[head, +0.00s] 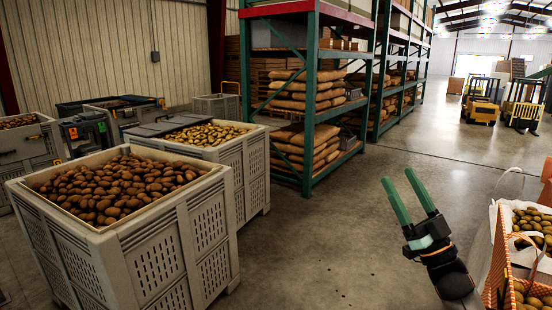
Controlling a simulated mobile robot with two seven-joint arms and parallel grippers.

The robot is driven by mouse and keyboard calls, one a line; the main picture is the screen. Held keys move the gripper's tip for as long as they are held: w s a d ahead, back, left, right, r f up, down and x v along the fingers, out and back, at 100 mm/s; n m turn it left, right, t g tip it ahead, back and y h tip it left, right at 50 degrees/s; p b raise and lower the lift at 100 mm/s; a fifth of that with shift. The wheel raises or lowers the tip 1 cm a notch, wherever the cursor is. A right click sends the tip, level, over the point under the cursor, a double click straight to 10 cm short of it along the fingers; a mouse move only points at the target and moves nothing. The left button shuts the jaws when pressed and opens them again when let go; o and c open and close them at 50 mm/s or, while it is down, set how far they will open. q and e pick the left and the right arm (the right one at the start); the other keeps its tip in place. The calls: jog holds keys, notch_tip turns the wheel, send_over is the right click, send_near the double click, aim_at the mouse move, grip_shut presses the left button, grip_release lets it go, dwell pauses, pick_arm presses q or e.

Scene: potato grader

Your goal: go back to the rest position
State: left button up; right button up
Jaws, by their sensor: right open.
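My right gripper (408,200) is in the lower right of the head view. Its two green fingers point up and to the left and stand apart, with nothing between them. It is over bare floor, apart from the bins and the bags. My left gripper is not in view.
A grey bin of brown potatoes (88,241) stands at the front left, with a bin of yellower potatoes (256,172) behind it. Racking (309,110) holds stacked sacks. Potato bags (506,215) stand at the right edge. Forklifts (481,100) are far back. The concrete floor between is clear.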

jog(key=w+d+f+m+g+h, duration=0.1)
jog(key=w+d+f+m+h, duration=0.65)
jog(key=h, duration=0.65)
notch_tip(320, 180, down, 11)
jog(key=d+n+g+h, duration=0.2)
jog(key=g+h, duration=0.1)
jog(key=g, duration=0.2)
jog(key=s+a+f+g+y, duration=0.2)
jog(key=s+a+f, duration=0.3)
jog(key=s+f, duration=0.45)
jog(key=s+a+f+g+y, duration=0.15)
jog(key=s+a+f, duration=0.45)
jog(key=f, duration=0.6)
jog(key=s+a+f+g, duration=0.2)
jog(key=s+a+f, duration=0.1)
jog(key=s, duration=0.9)
jog(key=s+a+f+g+y, duration=0.1)
jog(key=s+a+f, duration=0.3)
jog(key=s, duration=0.8)
notch_tip(320, 180, down, 2)
jog(key=shift+s+f+g, duration=0.1)
jog(key=shift+s+g, duration=0.2)
jog(key=shift+g, duration=0.25)
jog(key=shift+a+m, duration=0.1)
jog(key=shift+m, duration=0.15)
jog(key=shift+c, duration=0.2)
